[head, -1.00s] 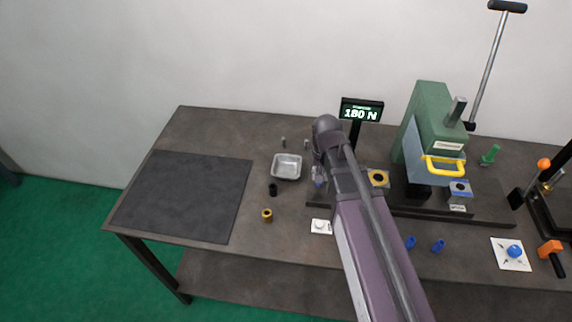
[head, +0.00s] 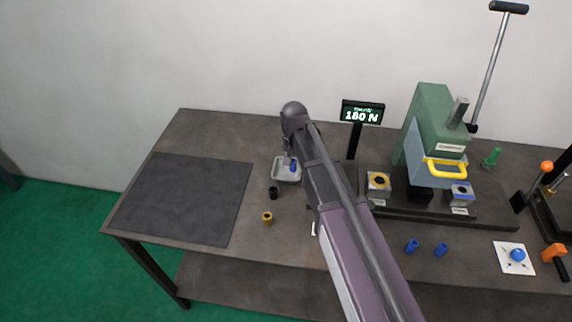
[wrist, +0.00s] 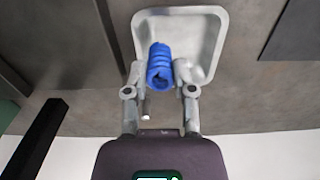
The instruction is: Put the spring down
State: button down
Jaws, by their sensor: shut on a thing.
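The spring is a blue coil (wrist: 160,66) that shows in the wrist view between my fingertips. My gripper (wrist: 160,78) is shut on it. In the wrist view the spring lies in front of a light grey metal tray (wrist: 205,22). In the head view my gripper (head: 290,165) is over the tray (head: 283,179), and the blue spring (head: 293,168) shows there as a small patch. I cannot tell whether the spring touches the tray floor.
A black bushing (head: 273,192) and a brass bushing (head: 267,218) stand in front of the tray. A dark mat (head: 185,198) lies left. The green press (head: 430,130), a display (head: 362,112) and two blue parts (head: 412,246) are to the right.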

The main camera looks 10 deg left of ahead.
jog(key=shift+w+a, duration=0.25)
jog(key=shift+a, duration=0.05)
jog(key=shift+w+a+f, duration=0.2)
jog(key=shift+w+a, duration=0.4)
jog(key=shift+a, duration=0.3)
jog(key=shift+s+f+b, duration=0.1)
jog(key=shift+f+b, duration=0.5)
jog(key=shift+b, duration=0.2)
jog(key=shift+d+f+b, duration=0.1)
jog(key=shift+f+b, duration=1)
jog(key=shift+f, duration=0.15)
jog(key=shift+c, duration=2.2)
grip_release()
jog(key=shift+r, duration=0.2)
